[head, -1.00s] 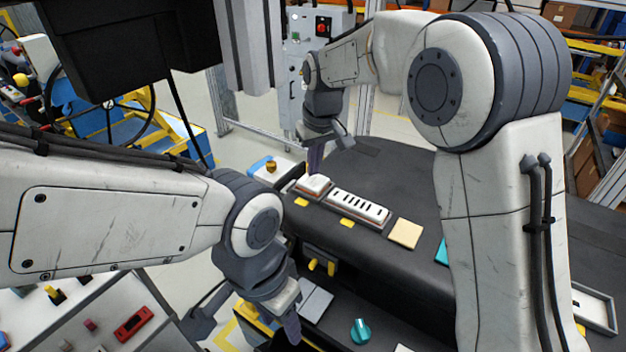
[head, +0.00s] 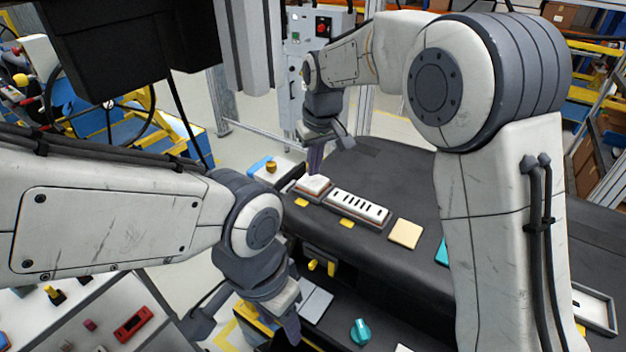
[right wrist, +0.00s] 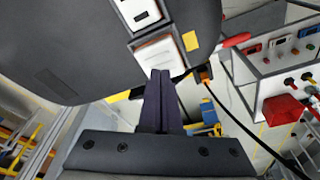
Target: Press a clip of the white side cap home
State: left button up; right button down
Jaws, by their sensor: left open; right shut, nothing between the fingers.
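The white side cap (head: 313,185) sits at the left end of the black dashboard's top (head: 400,165), over an orange-brown edge. It also shows in the right wrist view (right wrist: 158,53). My right gripper (head: 316,172) is shut and empty, its fingers pointing down at the cap's far edge. In the right wrist view its fingertips (right wrist: 160,74) overlap the cap's near edge; I cannot tell whether they press on it. The clips are too small or hidden to make out. My left gripper (head: 288,330) hangs low in front of the dashboard, open, with its fingers partly hidden.
A white slotted panel (head: 357,208) lies right beside the cap, with yellow tabs (head: 302,202) in front. A cream square (head: 405,234) lies further right. A teal knob (head: 360,331) stands on the lower front. A grey bench with parts (head: 95,320) is at lower left.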

jog(key=shift+f+b, duration=0.5)
jog(key=shift+f, duration=0.35)
dwell(0.9)
jog(key=shift+f, duration=0.35)
dwell(0.8)
jog(key=shift+r, duration=0.15)
dwell(0.4)
notch_tip(320, 180, up, 8)
jog(key=p, duration=0.7)
